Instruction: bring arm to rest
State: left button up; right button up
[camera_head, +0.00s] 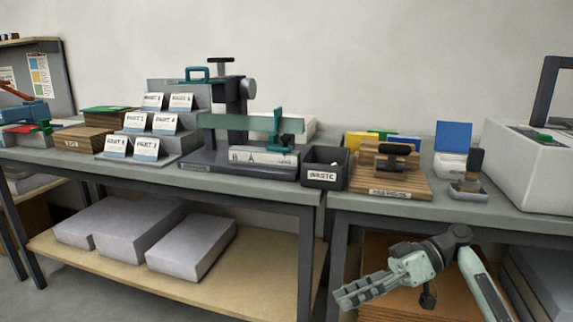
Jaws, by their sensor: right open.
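My right gripper (366,291) is in the lower right of the head view, in front of the right table and below its top. Its fingers point left and slightly down, and it is open. Nothing shows between the fingers. My right arm (479,283) runs from the wrist down to the lower right edge of the view. The gripper appears apart from the table and the things on it. My left gripper and arm are out of view.
The left table (245,187) carries a press (230,95), a stepped card stand (180,93) and a dark waste bin (324,168). The right table (470,207) carries a wooden board (412,184) and a white machine (530,165). Paper stacks (140,229) lie on the lower shelf.

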jog(key=w+d+f+m+t+h, duration=0.75)
jog(key=w+d+f, duration=0.25)
jog(key=w+f, duration=0.15)
jog(key=w+d+r+m+t+h, duration=0.15)
jog(key=w+d+h, duration=0.3)
jog(key=d, duration=0.55)
jog(key=w+d+m+t+h, duration=0.25)
jog(key=d+h, duration=0.35)
jog(key=d, duration=0.3)
jog(key=s+a+f+g+y, duration=0.1)
jog(key=s+a+f, duration=0.2)
jog(key=s+f, duration=0.5)
jog(key=s+a+f+g+y, duration=0.1)
jog(key=s+a+f+g, duration=0.1)
jog(key=s+a+f, duration=0.45)
jog(key=s+f, duration=0.2)
jog(key=s, duration=0.6)
jog(key=s+a+f+g, duration=0.1)
jog(key=s+f, duration=0.3)
jog(key=s, duration=0.5)
jog(key=s+a+f+g+y, duration=0.1)
jog(key=s+a+f, duration=0.2)
jog(key=s, duration=0.6)
jog(key=shift+s+a+f, duration=0.15)
jog(key=shift+a+f, duration=0.1)
jog(key=shift+f, duration=0.15)
jog(key=shift+g, duration=0.25)
